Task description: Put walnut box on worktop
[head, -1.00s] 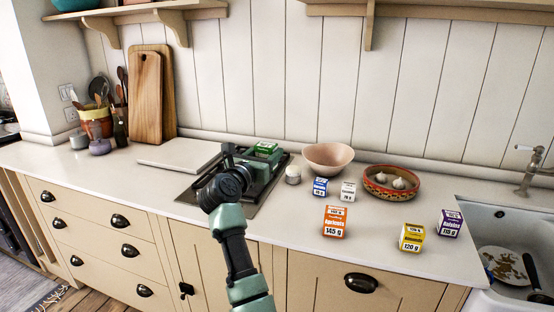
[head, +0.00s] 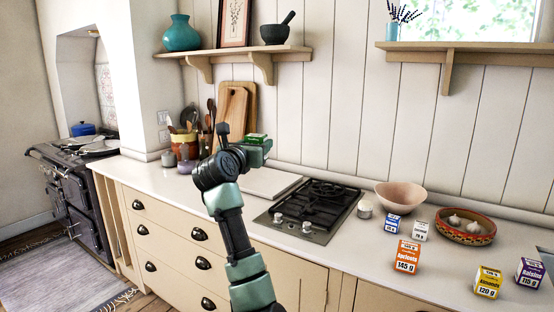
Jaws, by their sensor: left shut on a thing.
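A small green box (head: 256,138), which I take to be the walnut box, sits in my left gripper (head: 257,152). Its label is too small to read, and my arm hides part of the grip. The gripper is shut on it and shows in front of the cutting boards and the pale board, above the level of the worktop. The white worktop (head: 358,243) runs along the wall. My right gripper is not in view.
A gas hob (head: 311,212) is set into the worktop, with a pale flat board (head: 268,183) left of it. To the right are a pink bowl (head: 400,196), a garlic bowl (head: 466,239), and several boxes, including the orange apricots box (head: 407,257). The worktop's front strip is partly clear.

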